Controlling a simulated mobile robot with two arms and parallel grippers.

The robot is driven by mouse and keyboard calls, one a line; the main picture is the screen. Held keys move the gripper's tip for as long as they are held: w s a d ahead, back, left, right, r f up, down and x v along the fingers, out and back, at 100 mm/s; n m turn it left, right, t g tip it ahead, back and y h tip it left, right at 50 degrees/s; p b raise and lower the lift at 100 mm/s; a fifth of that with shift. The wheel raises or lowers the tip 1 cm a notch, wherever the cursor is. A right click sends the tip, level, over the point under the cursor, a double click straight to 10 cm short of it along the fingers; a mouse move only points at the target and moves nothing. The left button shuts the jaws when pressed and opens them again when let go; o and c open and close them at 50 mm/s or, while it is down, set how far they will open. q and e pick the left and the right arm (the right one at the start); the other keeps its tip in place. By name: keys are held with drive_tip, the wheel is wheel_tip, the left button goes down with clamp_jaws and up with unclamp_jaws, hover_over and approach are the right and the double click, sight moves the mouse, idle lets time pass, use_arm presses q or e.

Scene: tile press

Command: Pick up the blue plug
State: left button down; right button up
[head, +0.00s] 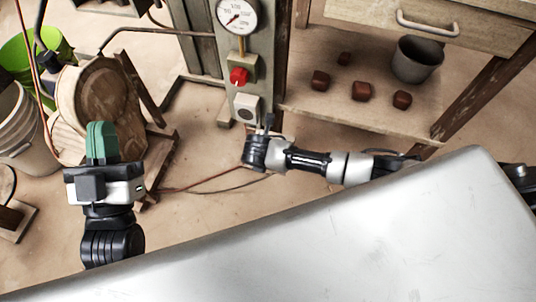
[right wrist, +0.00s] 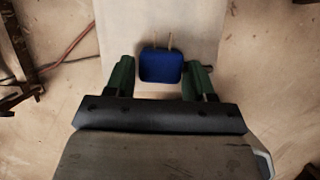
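The blue plug (right wrist: 160,66) shows in the right wrist view, with two thin prongs pointing up in the picture, over a pale flat surface. My right gripper (right wrist: 159,68) has its two green fingers apart, one on each side of the plug. Only narrow gaps show beside the plug, and I cannot tell if either finger touches it.
A post with a gauge (head: 237,16), a red knob (head: 239,76) and a white panel (head: 247,109) stands at the top middle. A shelf (head: 310,107) holds brown blocks and a grey pot (head: 417,60). A white bucket (head: 25,140) and a green one (head: 17,60) are left.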

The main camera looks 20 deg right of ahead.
drive_tip(key=c, duration=0.6)
drive_tip(key=shift+r, duration=0.1)
